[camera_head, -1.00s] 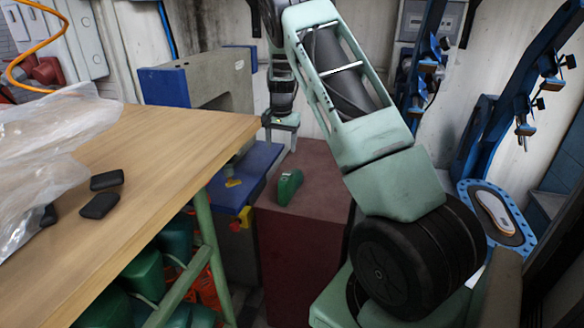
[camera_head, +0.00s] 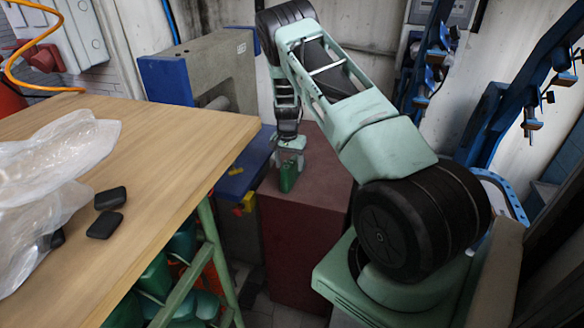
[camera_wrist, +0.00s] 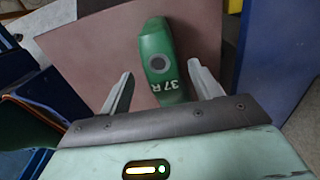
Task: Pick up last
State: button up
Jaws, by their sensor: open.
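The last is a green foot-shaped form (camera_head: 289,178) on top of a dark red block (camera_head: 312,222). In the wrist view the last (camera_wrist: 158,62) shows a dark round hole and the white marking "37 R". My gripper (camera_head: 290,160) points down over the last. In the wrist view my gripper (camera_wrist: 160,85) is open, with one finger on each side of the last's marked end. A gap shows between each finger and the last. In the head view my gripper hides part of the last.
A wooden table (camera_head: 160,140) with black pads (camera_head: 106,224) and a clear plastic bag (camera_head: 50,170) stands at the left. A grey and blue machine (camera_head: 205,75) stands behind the block. Blue racks (camera_head: 490,120) stand at the right.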

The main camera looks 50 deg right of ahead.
jog(key=shift+w+d+f+p, duration=0.1)
jog(key=shift+f+p, duration=0.7)
jog(key=shift+f, duration=0.55)
jog(key=shift+w+f+p, duration=0.1)
jog(key=shift+f+p, duration=0.7)
jog(key=shift+f, duration=0.55)
jog(key=shift+c, duration=0.3)
jog(key=c, duration=1)
